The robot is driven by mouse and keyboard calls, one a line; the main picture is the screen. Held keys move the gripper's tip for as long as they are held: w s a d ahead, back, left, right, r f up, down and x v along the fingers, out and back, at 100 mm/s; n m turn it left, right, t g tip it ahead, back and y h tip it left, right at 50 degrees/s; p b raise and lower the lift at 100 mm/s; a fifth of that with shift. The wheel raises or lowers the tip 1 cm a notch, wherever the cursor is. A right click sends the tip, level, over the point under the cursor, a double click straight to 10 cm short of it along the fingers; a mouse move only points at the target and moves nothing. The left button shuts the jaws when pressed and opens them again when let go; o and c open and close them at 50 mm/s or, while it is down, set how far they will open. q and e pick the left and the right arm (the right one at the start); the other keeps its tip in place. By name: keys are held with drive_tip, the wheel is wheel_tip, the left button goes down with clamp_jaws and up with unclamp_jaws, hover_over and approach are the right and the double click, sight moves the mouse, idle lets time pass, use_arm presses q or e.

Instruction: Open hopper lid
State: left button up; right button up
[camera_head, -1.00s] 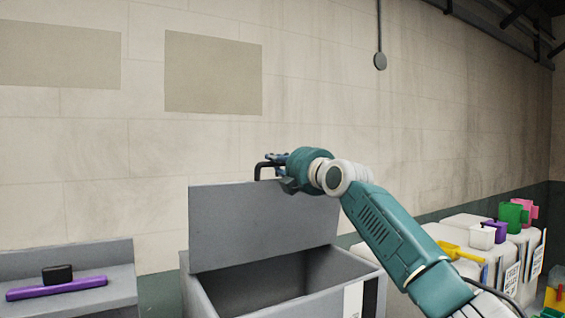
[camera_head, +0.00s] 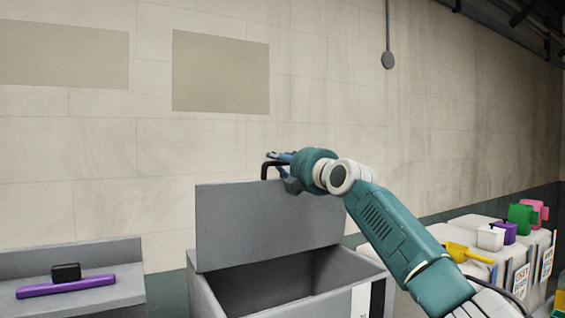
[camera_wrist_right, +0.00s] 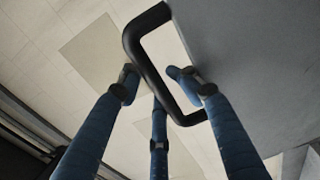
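The grey hopper (camera_head: 205,300) stands at the centre of the head view with its lid (camera_head: 265,228) raised upright, and the dark inside shows. A black handle (camera_head: 267,166) sits at the lid's top edge; it also shows in the right wrist view (camera_wrist_right: 140,50). My right gripper (camera_head: 281,157) is at the handle. In the right wrist view my right gripper (camera_wrist_right: 155,80) has its blue fingers spread apart, with one finger reaching inside the handle loop and the others outside it. It is not closed around the bar. My left gripper is in no view.
A purple bar (camera_head: 65,286) and a black block (camera_head: 66,272) lie on a grey ledge (camera_head: 120,290) at left. At right, white bins (camera_head: 465,230) carry yellow, white, purple, green and pink scoops. A wall stands behind the hopper.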

drive_tip(key=shift+d+f, duration=0.1)
drive_tip(key=shift+f, duration=0.05)
drive_tip(key=shift+d+r, duration=0.2)
drive_tip(key=shift+s+d+r, duration=0.1)
drive_tip(key=shift+s+d, duration=0.3)
drive_tip(key=shift+s, duration=0.05)
drive_tip(key=v, duration=1)
drive_tip(key=shift+s+a+f, duration=0.15)
drive_tip(key=shift+s+f, duration=0.05)
drive_tip(key=shift+s, duration=0.25)
drive_tip(key=shift+c, duration=0.2)
